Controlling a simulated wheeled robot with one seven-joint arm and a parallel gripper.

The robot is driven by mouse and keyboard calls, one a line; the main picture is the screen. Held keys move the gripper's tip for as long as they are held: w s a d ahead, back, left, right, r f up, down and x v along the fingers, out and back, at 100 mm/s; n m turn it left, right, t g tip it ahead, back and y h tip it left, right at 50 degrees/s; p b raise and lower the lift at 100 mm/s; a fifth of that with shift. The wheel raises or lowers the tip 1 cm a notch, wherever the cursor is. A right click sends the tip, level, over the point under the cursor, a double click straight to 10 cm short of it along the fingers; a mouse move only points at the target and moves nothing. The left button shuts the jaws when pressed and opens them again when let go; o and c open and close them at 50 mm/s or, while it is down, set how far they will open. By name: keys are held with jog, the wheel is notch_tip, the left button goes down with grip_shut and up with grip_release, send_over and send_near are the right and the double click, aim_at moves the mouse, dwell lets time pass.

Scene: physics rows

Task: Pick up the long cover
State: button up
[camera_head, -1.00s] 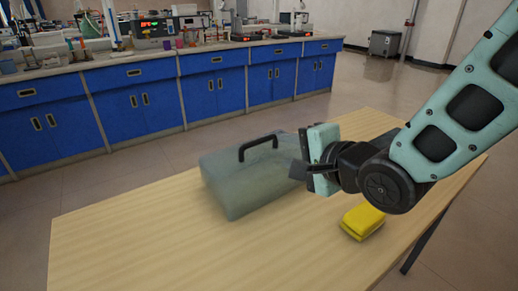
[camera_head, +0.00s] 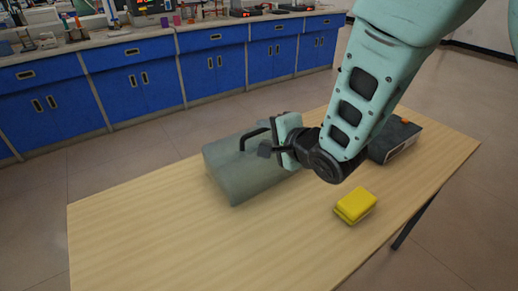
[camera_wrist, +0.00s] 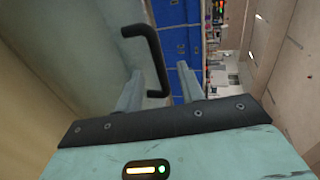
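The long cover (camera_head: 235,174) is a translucent grey-green box lying on the wooden table, with a black arched handle (camera_head: 254,136) on top. My gripper (camera_head: 268,138) is at the cover's right end, beside the handle. In the wrist view my gripper (camera_wrist: 160,82) has its two fingers spread apart, and the black handle (camera_wrist: 155,55) shows in the gap between them. The cover (camera_wrist: 95,40) fills the left of that view. Whether a finger touches the handle I cannot tell. My arm hides part of the cover's right end.
On the table (camera_head: 190,250), a yellow sponge-like block (camera_head: 355,205) lies to the right of the cover. A dark box (camera_head: 395,140) stands behind my arm. Blue lab cabinets (camera_head: 130,100) line the back. The table's front left is clear.

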jog(key=shift+w+a+f, duration=0.25)
jog(key=shift+w+a, duration=0.1)
jog(key=shift+w, duration=0.15)
grip_shut()
